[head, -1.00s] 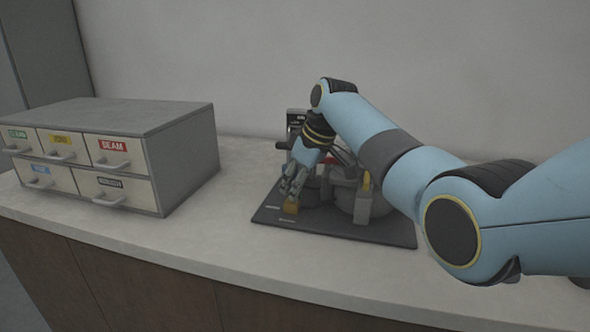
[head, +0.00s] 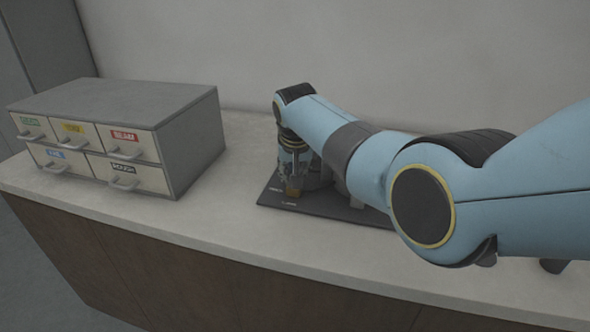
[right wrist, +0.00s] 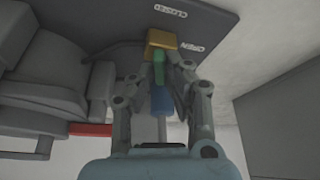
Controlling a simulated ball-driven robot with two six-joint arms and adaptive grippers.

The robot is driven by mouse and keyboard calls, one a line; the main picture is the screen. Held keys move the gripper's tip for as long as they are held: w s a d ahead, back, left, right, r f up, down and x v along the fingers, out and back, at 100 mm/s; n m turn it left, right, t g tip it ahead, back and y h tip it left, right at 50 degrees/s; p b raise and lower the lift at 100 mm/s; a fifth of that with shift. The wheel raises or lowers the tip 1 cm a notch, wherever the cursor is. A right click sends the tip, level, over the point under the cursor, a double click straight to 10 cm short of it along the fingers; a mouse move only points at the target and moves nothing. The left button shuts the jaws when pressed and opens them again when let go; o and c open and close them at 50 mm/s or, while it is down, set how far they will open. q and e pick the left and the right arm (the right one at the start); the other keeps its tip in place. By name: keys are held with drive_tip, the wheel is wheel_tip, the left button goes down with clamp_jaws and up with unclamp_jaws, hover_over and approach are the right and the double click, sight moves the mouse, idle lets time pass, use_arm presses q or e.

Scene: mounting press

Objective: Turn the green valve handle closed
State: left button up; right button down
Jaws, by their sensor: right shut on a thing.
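In the right wrist view, the green valve handle (right wrist: 158,68) lies between the fingertips of my right gripper (right wrist: 161,66), which is shut on it. A brass valve body (right wrist: 162,38) is just beyond the handle. The words CLOSED and OPEN are printed on the dark base plate (right wrist: 220,22), to the upper right of the valve. In the head view my right gripper (head: 291,181) points down at the brass valve (head: 292,193) near the left end of the plate. The green handle cannot be made out there. My left gripper is not in view.
The grey press (right wrist: 40,85) stands left of my fingers in the right wrist view, with a red bar (right wrist: 90,129) near it. My right arm hides most of it in the head view. A labelled drawer cabinet (head: 190,140) stands left; the countertop (head: 225,195) between is clear.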

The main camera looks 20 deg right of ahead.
drive_tip(key=shift+a+m+h+b, duration=0.1)
drive_tip(key=shift+m+h+b, duration=0.5)
drive_tip(key=shift+m, duration=1.1)
drive_tip(key=shift+w+g, duration=0.1)
drive_tip(key=shift+g, duration=0.2)
drive_tip(key=c, duration=1.4)
unclamp_jaws()
drive_tip(key=shift+o, duration=0.2)
drive_tip(key=v, duration=1.2)
drive_tip(key=shift+a, duration=0.1)
